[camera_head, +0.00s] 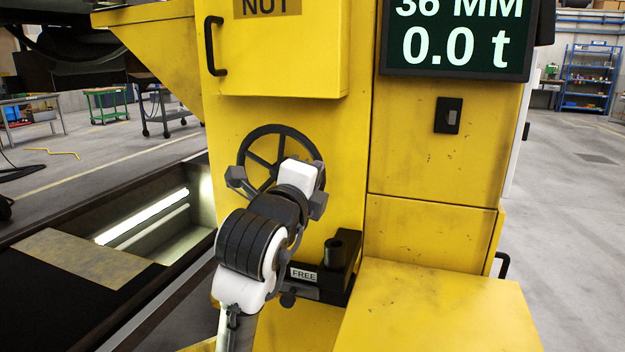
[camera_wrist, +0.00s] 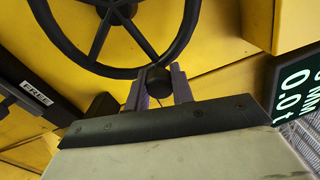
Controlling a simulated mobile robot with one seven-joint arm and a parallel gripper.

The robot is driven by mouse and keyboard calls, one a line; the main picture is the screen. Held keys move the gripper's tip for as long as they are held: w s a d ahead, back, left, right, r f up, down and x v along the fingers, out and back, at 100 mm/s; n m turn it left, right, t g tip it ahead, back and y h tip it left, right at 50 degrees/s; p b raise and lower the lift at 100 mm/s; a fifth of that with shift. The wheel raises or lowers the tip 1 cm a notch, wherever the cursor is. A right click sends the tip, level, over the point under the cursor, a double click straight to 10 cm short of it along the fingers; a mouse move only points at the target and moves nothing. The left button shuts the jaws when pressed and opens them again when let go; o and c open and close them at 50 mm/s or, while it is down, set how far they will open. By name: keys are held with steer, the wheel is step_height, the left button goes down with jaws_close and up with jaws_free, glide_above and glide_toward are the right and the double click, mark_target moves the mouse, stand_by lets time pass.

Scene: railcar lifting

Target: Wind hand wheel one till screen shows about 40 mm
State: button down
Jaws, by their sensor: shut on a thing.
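The black spoked hand wheel (camera_head: 262,138) is on the yellow machine's front, partly hidden behind my arm. In the wrist view the wheel (camera_wrist: 95,45) fills the upper left, and my gripper (camera_wrist: 160,80) is shut on its dark round knob (camera_wrist: 158,82) at the rim. The screen (camera_head: 457,38) at the upper right reads 36 MM and 0.0 t. Its edge also shows in the wrist view (camera_wrist: 296,95).
A black bracket with a FREE label (camera_head: 304,274) and an upright stub (camera_head: 335,252) is below the wheel. A yellow ledge (camera_head: 440,305) juts out at lower right. An open pit (camera_head: 160,225) lies at left.

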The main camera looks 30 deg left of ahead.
steer(key=c, duration=1.2)
jaws_free()
steer(key=v, duration=1.3)
steer(key=shift+s+d+b, duration=0.15)
steer(key=shift+s+b, duration=0.2)
